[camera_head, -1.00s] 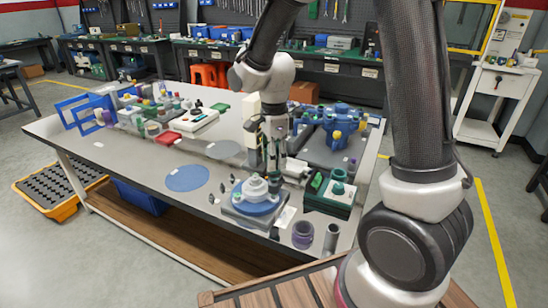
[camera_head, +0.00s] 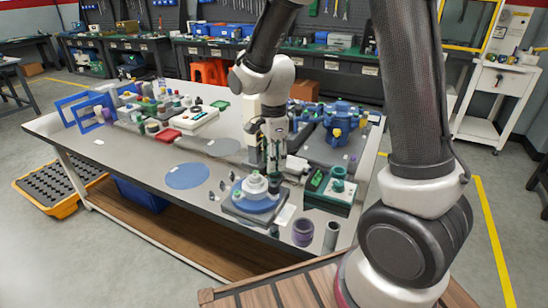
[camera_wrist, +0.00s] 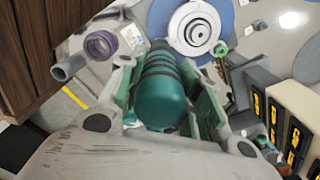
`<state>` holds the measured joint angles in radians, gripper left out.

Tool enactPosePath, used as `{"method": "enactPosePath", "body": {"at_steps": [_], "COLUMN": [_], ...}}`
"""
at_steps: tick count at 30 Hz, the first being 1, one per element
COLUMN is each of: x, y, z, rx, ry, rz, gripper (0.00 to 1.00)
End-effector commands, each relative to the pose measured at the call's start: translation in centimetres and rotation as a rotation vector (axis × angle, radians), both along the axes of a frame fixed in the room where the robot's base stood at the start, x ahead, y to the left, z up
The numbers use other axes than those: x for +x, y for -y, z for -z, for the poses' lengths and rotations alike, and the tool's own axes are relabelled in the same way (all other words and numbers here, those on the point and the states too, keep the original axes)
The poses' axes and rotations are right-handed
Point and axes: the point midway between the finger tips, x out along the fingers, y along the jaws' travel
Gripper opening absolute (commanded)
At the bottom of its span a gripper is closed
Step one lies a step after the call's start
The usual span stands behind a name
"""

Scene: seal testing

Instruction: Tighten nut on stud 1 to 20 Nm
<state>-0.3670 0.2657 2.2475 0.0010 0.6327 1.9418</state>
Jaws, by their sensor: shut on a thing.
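My gripper (camera_head: 273,165) is over the right part of the grey table, behind the white stepped flange (camera_head: 255,186) on its blue round plate. In the wrist view, my gripper (camera_wrist: 165,100) is shut on a teal ribbed tool handle (camera_wrist: 160,88), held between its green-padded fingers. The tool's far end is hidden. The white flange (camera_wrist: 196,27) shows beyond the handle, with a small green-topped part (camera_wrist: 220,49) beside it. Small dark upright pieces stand around the flange in the head view. I cannot tell which is stud 1, nor make out its nut.
A purple cup (camera_head: 303,233) and a grey tube (camera_head: 331,237) stand at the table's front edge. A green box (camera_head: 331,192) stands right of the flange, and a blue pump-like body (camera_head: 342,120) behind it.

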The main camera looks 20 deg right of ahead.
Motion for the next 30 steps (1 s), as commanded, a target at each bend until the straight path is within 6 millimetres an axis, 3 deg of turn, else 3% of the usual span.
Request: {"method": "enactPosePath", "body": {"at_steps": [30], "x": [0.02], "y": [-0.01], "z": [0.77], "rx": [0.000], "ry": [0.000], "rz": [0.000], "gripper": [0.01]}}
